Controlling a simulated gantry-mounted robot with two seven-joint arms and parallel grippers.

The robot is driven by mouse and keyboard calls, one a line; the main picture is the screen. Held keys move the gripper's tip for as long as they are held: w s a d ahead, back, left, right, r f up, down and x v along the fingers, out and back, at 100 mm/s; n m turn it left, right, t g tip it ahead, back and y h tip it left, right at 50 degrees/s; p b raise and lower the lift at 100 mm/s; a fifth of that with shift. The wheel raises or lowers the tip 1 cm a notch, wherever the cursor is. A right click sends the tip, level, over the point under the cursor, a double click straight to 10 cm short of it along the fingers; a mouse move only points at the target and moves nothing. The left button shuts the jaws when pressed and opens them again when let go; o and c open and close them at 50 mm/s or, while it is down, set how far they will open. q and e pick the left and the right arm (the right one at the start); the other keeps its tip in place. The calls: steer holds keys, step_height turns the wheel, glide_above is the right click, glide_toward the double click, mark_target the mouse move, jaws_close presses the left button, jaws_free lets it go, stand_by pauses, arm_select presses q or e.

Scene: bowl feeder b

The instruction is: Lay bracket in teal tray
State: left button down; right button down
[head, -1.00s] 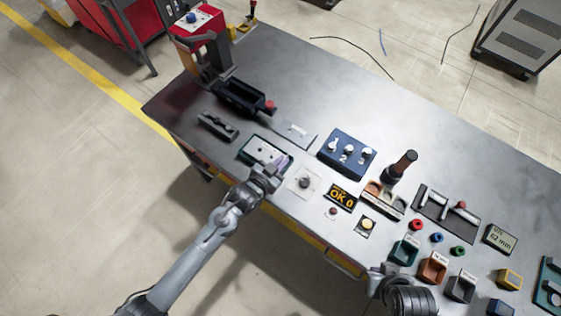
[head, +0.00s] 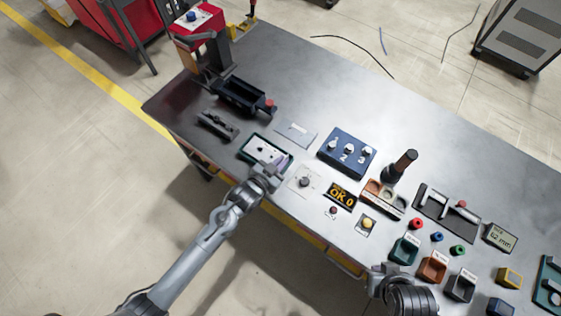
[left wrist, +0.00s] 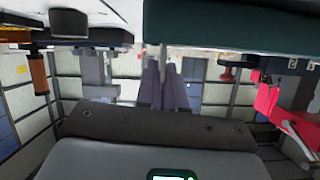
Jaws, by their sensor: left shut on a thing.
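The teal tray (head: 244,155) lies near the front edge of the table in the head view, a dark green-rimmed rectangle with a pale inside and small dark spots. My left gripper (head: 277,167) is low at the tray's near right end. Its fingers, also in the left wrist view (left wrist: 163,85), are shut with a thin grey piece between them. This appears to be the bracket (left wrist: 163,55), mostly hidden. I cannot tell if it touches the tray floor. A dark teal surface fills the top right of the wrist view. My right gripper (head: 385,280) is at the lower right, its fingers unclear.
A black fixture (head: 240,97) and a dark grey block (head: 217,124) lie beyond the tray. The table's far middle is clear.

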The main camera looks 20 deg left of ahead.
arm_select(q)
steer(key=shift+f, duration=0.6)
steer(key=c, duration=1.2)
jaws_free()
steer(key=shift+o, duration=0.2)
steer(key=shift+f, duration=0.1)
steer(key=shift+s+a, duration=0.15)
steer(key=shift+s, duration=0.25)
steer(key=v, duration=1)
steer(key=shift+w+a+r+p, duration=0.1)
steer(key=shift+w+r+p, duration=0.05)
steer(key=shift+r+p, duration=0.25)
